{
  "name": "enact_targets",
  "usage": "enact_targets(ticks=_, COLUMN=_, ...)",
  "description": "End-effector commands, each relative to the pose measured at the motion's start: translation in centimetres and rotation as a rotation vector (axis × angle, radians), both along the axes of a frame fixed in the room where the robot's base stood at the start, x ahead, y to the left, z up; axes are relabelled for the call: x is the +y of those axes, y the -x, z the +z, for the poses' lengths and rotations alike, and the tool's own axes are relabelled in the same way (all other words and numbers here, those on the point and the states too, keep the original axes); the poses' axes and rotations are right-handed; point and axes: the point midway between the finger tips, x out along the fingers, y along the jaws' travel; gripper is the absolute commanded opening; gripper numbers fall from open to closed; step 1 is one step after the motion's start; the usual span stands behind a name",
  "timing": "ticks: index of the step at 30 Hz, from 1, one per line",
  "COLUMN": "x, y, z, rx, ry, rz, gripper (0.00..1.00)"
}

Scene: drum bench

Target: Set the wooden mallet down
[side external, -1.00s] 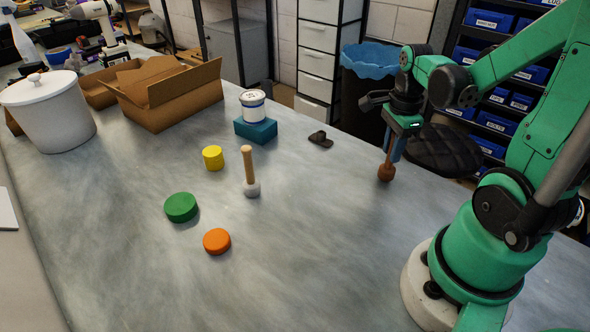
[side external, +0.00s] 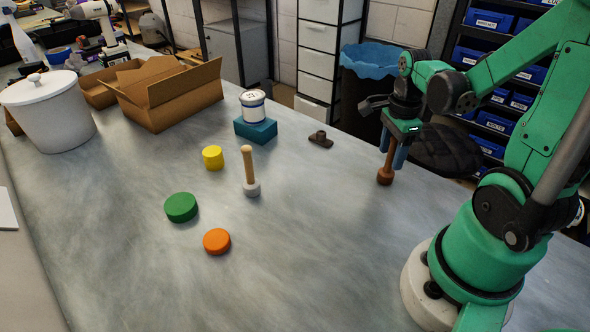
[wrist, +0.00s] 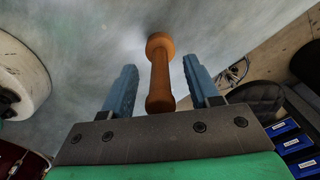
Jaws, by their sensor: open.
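The wooden mallet (side external: 386,174) is reddish brown and stands upright, head down, on the grey bench at the right, in front of my arm. Its handle (wrist: 161,88) points up between my fingers in the wrist view, with its rounded head at the far end. My gripper (side external: 393,158) is open around the handle; the wrist view shows a gap on each side between the handle and the blue fingers (wrist: 162,90). A second mallet (side external: 249,172), with a pale handle and a light grey head, stands upright mid-bench.
Green (side external: 181,207), orange (side external: 217,241) and yellow (side external: 213,158) cylinders lie to the left. A white tin (side external: 253,106) stands on a teal block (side external: 256,131). A small dark object (side external: 320,140) lies nearby. An open cardboard box (side external: 170,98) and white bucket (side external: 50,115) are further left.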

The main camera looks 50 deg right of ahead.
Motion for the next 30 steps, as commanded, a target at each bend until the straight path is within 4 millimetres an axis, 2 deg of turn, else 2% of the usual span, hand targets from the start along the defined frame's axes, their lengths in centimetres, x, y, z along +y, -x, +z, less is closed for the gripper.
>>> enact_targets(ticks=5, x=0.0, y=0.0, z=1.5, rx=0.0, ry=0.0, rz=0.0, gripper=0.54)
enact_targets(ticks=21, x=0.0, y=0.0, z=9.9, rx=0.0, ry=0.0, rz=0.0, gripper=0.54)
enact_targets(ticks=28, x=0.1, y=0.0, z=11.8, rx=-0.001, ry=0.001, rz=0.005, gripper=0.54)
enact_targets(ticks=30, x=0.4, y=-0.3, z=11.9, rx=-0.013, ry=0.011, rz=0.063, gripper=0.54)
